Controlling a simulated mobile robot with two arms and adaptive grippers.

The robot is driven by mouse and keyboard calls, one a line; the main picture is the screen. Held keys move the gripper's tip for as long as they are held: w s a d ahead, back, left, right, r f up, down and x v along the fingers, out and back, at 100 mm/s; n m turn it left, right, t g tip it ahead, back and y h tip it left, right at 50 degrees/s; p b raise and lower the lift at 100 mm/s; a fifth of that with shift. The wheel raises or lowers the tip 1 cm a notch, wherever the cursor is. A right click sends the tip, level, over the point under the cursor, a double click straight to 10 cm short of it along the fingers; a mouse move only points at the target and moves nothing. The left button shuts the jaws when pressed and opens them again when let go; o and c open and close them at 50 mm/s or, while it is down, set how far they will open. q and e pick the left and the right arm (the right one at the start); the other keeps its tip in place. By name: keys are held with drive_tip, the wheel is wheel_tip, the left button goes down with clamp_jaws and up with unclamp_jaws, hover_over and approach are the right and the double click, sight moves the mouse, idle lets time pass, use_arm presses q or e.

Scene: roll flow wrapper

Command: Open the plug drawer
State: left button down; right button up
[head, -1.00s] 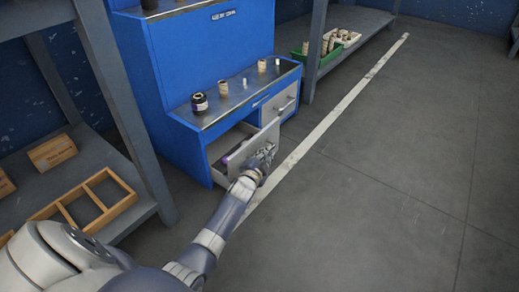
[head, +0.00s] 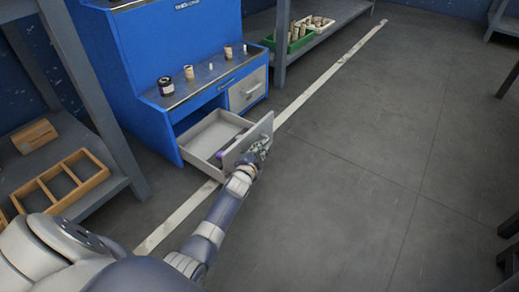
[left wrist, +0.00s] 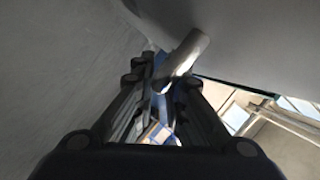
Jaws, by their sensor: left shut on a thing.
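The plug drawer (head: 213,133) is pulled well out of the lower left of the blue cabinet (head: 150,55). Its grey front panel (head: 248,138) faces right in the head view. My left gripper (head: 261,148) is at the outer side of this panel, shut on the drawer handle. In the left wrist view the bar-like handle (left wrist: 182,58) lies between the fingers (left wrist: 160,85). Something purple (head: 220,155) shows at the drawer's near end, and the rest of the inside looks empty. My right gripper is not in view.
A second drawer (head: 247,90) beside it is closed. A dark jar (head: 166,87) and small spools stand on the cabinet ledge. A shelf with a wooden divided tray (head: 62,182) is at left. Green (head: 288,40) and white bins sit behind.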

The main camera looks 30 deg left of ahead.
use_arm(q)
drive_tip(key=c, duration=1.9)
unclamp_jaws()
wheel_tip(320, 180, up, 10)
drive_tip(key=shift+a+f, duration=0.1)
drive_tip(key=shift+r, duration=0.2)
drive_tip(key=shift+f, duration=0.1)
